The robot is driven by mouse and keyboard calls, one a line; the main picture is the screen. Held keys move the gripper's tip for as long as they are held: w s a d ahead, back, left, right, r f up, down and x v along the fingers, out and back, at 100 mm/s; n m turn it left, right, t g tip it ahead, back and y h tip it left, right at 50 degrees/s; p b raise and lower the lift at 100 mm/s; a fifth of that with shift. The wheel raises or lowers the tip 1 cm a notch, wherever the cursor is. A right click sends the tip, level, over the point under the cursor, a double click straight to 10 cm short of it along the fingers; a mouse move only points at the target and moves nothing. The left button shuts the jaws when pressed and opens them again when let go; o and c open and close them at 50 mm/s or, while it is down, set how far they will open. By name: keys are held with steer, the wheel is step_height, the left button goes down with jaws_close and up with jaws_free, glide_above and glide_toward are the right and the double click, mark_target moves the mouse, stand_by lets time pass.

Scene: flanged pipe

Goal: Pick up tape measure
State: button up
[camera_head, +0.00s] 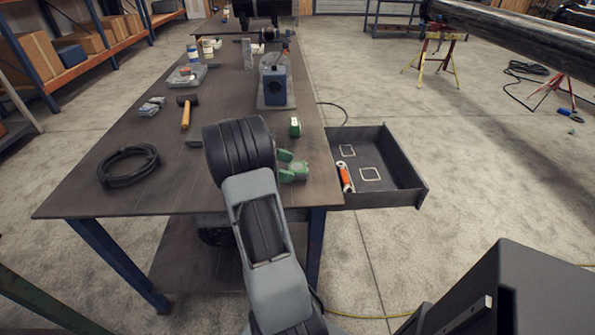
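A small green block with a pale face (295,127) stands on the workbench near its right edge, and it may be the tape measure. It is too small to be sure. Just right of my dark, ribbed wrist lie green and grey parts (294,173), close to the bench edge. I cannot tell whether they are a separate tool or part of my gripper. My wrist reaches over the near right part of the bench and hides what is behind it. The fingers cannot be clearly made out, nor anything held in them.
The workbench (75,190) carries a coiled black cable (128,165), a mallet (186,112) and a blue vise-like block (275,85). An open drawer (405,180) juts out right, holding an orange-and-white tool (346,177) and pale square frames. Shelving (50,60) stands left.

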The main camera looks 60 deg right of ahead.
steer(key=c, duration=1)
steer(key=shift+o, duration=0.2)
steer(key=shift+r, duration=0.15)
